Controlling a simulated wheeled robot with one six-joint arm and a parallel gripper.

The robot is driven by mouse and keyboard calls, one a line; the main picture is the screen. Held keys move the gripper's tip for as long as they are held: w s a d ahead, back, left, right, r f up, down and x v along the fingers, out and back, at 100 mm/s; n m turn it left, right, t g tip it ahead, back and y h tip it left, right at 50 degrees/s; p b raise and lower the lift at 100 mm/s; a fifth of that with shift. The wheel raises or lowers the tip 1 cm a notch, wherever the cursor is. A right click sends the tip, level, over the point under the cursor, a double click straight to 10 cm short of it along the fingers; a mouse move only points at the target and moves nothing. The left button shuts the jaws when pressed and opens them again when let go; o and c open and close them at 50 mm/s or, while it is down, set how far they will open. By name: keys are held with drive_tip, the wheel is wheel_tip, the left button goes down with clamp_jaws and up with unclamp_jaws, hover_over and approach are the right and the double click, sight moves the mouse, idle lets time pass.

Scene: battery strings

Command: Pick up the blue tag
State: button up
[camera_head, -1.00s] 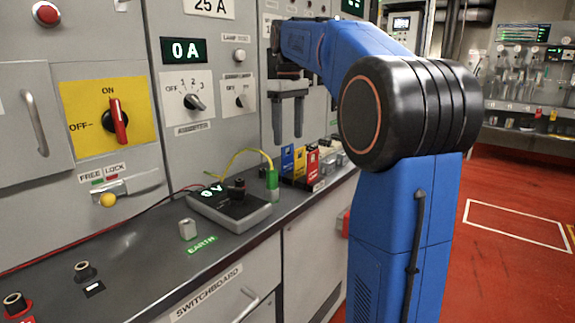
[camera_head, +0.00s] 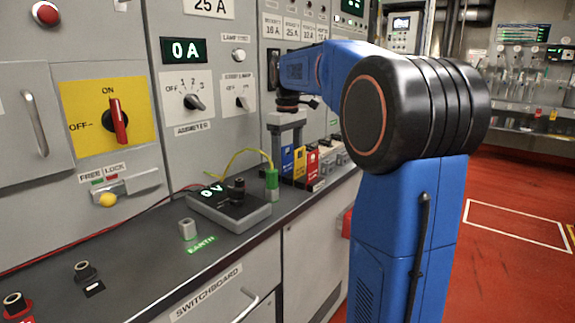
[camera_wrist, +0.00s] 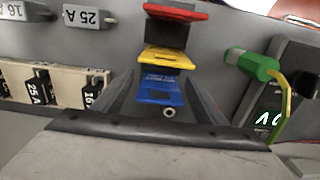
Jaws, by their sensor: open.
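The blue tag (camera_head: 287,160) stands upright at the left end of a short row of tags on the counter. In the wrist view the blue tag (camera_wrist: 160,91) lies between the two spread fingers, with a small ring beside its near edge. My gripper (camera_head: 286,164) is open and pointing down, with its fingers around the blue tag from above; it also shows in the wrist view (camera_wrist: 158,98). I cannot tell whether the fingers touch the tag. The yellow tag (camera_wrist: 166,58) and the red tag (camera_wrist: 175,12) stand just behind the blue one.
A green plug (camera_head: 271,180) with a yellow-green cable is close to the left of the tags. A meter box (camera_head: 232,208) sits further left. Fuse blocks labelled 16 A and 25 A (camera_wrist: 88,17) lie on the counter beside the tags. The panel wall is close behind.

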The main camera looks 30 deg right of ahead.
drive_tip(key=c, duration=1.1)
drive_tip(key=shift+r, duration=0.1)
wheel_tip(320, 180, up, 10)
drive_tip(key=shift+f, duration=0.1)
